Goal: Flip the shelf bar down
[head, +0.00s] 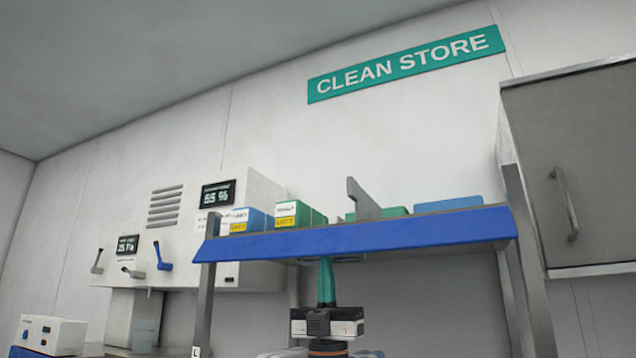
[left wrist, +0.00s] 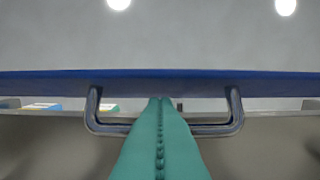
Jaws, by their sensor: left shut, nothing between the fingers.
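The blue shelf bar (head: 400,234) runs along the front edge of the shelf in the head view, its face tilted. In the left wrist view the blue bar (left wrist: 60,84) crosses the picture, with a dark metal U-shaped handle (left wrist: 110,128) below it. My left gripper (head: 326,262) points up just under the middle of the bar. Its teal fingers are shut and empty; in the left wrist view the fingertips (left wrist: 161,100) cover the middle of the handle and reach the bar's lower edge. I cannot tell whether they touch. My right gripper is out of view.
Blue and green boxes (head: 290,211) and an upright grey divider (head: 361,200) stand on the shelf. Grey posts (head: 206,290) hold it at both ends. A wall cabinet (head: 575,160) is at right, and a wall panel with levers (head: 150,240) at left.

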